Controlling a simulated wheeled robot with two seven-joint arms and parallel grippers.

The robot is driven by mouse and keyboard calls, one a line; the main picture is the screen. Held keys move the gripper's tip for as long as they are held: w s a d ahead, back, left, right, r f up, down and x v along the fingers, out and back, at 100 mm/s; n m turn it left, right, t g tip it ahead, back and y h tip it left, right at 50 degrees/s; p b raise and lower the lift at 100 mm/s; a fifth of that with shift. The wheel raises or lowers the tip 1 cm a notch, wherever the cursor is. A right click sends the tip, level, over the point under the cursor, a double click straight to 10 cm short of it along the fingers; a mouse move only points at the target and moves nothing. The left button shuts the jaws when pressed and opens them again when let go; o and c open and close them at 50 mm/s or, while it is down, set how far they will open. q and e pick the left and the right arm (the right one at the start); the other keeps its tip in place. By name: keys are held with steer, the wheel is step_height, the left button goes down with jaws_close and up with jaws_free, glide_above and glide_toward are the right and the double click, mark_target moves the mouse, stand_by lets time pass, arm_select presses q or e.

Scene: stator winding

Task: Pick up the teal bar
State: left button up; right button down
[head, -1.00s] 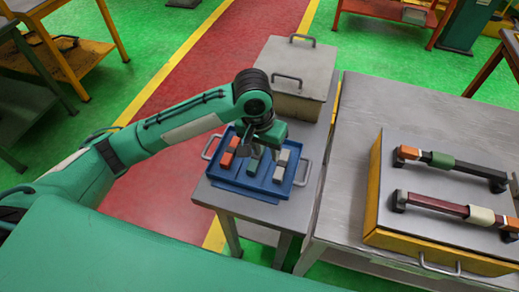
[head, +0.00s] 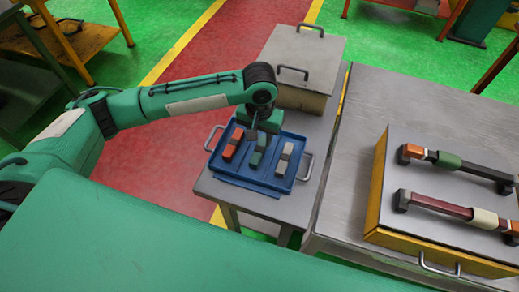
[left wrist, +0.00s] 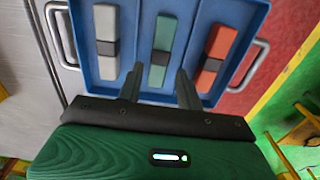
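The teal bar (head: 257,157) lies in the middle of a blue tray (head: 247,184), between a red-orange bar (head: 231,149) and a light grey bar (head: 282,166). In the left wrist view the teal bar (left wrist: 163,37) has a dark band around its middle. My left gripper (head: 259,132) points down over the far part of the tray. In the left wrist view its two fingers (left wrist: 159,88) are apart and empty, with the near end of the teal bar showing between them. I cannot tell the height of the fingertips over the bar. My right gripper is not in view.
The tray has metal side handles (head: 305,167) and stands on a small grey table (head: 215,188). A closed box (head: 300,60) stands behind it. On the right, a larger table (head: 420,110) carries a yellow-sided case (head: 372,200) with two coloured handle-like bars on top.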

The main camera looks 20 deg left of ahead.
mark_target(259, 149)
arm_select(q)
steer(key=shift+s+f+p, duration=0.15)
steer(key=shift+f+p, duration=0.5)
steer(key=shift+f, duration=2)
steer(key=c, duration=0.7)
jaws_close()
steer(key=shift+r, duration=0.15)
